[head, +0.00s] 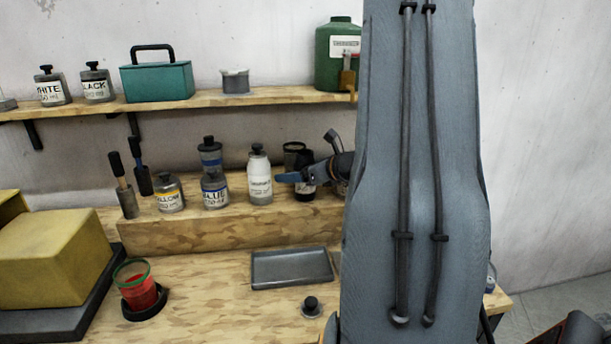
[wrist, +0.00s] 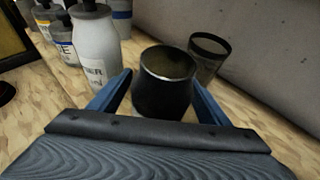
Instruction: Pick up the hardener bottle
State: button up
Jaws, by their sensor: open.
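A white bottle with a black cap (head: 259,178) stands on the raised wooden step. Its label is blurred in the head view; in the wrist view the bottle (wrist: 96,48) shows letters ending in "NER", so it may be the hardener. My gripper (head: 300,176) is open just right of this bottle. In the wrist view my blue fingers (wrist: 160,88) stand either side of a dark round cup (wrist: 163,95), with the bottle outside the left finger. I cannot tell whether the fingers touch the cup. My arm hides part of the step.
A second dark cup (wrist: 208,55) stands behind, near the wall. Blue (head: 215,192) and yellow (head: 170,194) paint bottles stand left of the white bottle. A shelf (head: 200,101) runs above. A grey tray (head: 291,268) lies in front.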

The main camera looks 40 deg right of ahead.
jog(key=shift+w, duration=0.1)
jog(key=c, duration=1.5)
